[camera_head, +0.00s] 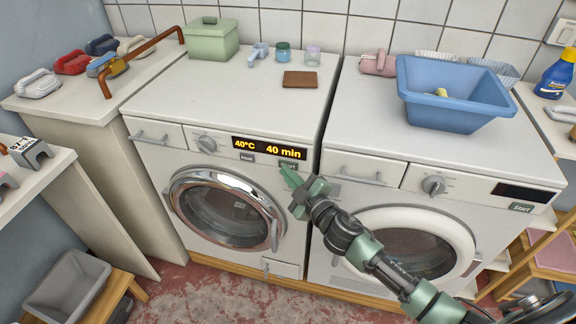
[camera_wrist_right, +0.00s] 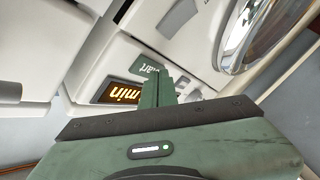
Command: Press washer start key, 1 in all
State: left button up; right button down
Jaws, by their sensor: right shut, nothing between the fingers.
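The washer (camera_head: 222,150) is the left machine, with a chrome-ringed round door. Its lit display (camera_head: 270,149) reads 40°C and 40 min. In the right wrist view the fingertips (camera_wrist_right: 155,80) partly overlap the key's lower side. My left gripper is not in view.
A second machine (camera_head: 388,180) with a white-ringed door and its own start key (camera_head: 521,208) stands right of the washer. A blue basin (camera_head: 450,95) sits on top of it. A green box (camera_head: 211,40) and a brown block (camera_head: 300,79) are on the washer top.

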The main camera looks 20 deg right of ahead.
jog(key=shift+w+d, duration=0.15)
jog(key=shift+w, duration=0.05)
dwell(0.6)
jog(key=shift+s+a, duration=0.5)
jog(key=shift+s, duration=0.2)
